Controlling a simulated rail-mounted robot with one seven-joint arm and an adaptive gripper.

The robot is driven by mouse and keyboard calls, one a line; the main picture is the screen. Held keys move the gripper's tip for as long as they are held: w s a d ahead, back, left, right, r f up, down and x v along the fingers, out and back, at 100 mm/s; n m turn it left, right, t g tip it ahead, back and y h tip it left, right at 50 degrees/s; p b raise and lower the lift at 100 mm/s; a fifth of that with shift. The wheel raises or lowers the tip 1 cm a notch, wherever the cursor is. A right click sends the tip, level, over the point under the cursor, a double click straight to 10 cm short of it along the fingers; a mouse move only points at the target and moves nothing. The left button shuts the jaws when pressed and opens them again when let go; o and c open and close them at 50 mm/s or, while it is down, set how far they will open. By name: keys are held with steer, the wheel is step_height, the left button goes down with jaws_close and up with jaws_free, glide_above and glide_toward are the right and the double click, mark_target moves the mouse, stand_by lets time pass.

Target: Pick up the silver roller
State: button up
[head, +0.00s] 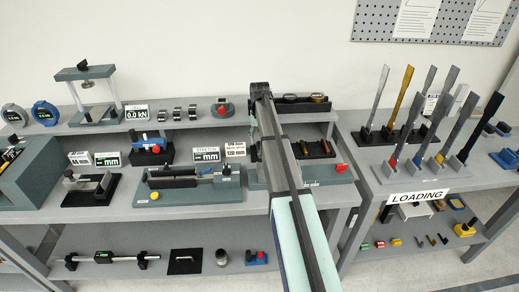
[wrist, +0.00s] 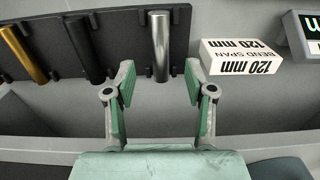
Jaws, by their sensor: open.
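The silver roller (wrist: 161,45) shows in the wrist view, lying in a dark rack (wrist: 122,45) near the top of the picture. My gripper (wrist: 159,80) is open and empty; its two green-padded fingers point at the roller's near end, one to each side. The fingertips are just short of the roller or level with its end; contact cannot be told. In the head view my arm covers the silver roller and my gripper's fingers.
A gold roller (wrist: 22,52) and a black roller (wrist: 82,48) lie left of the silver one. A white "BEND SPAN 120 mm" sign (wrist: 240,57) stands close on the right. In the head view, specimen strips (head: 400,95) stand upright on the right table.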

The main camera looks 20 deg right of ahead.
steer(key=shift+w+f+p, duration=0.1)
steer(key=shift+f+p, duration=1.2)
steer(key=shift+f, duration=1.3)
jaws_close()
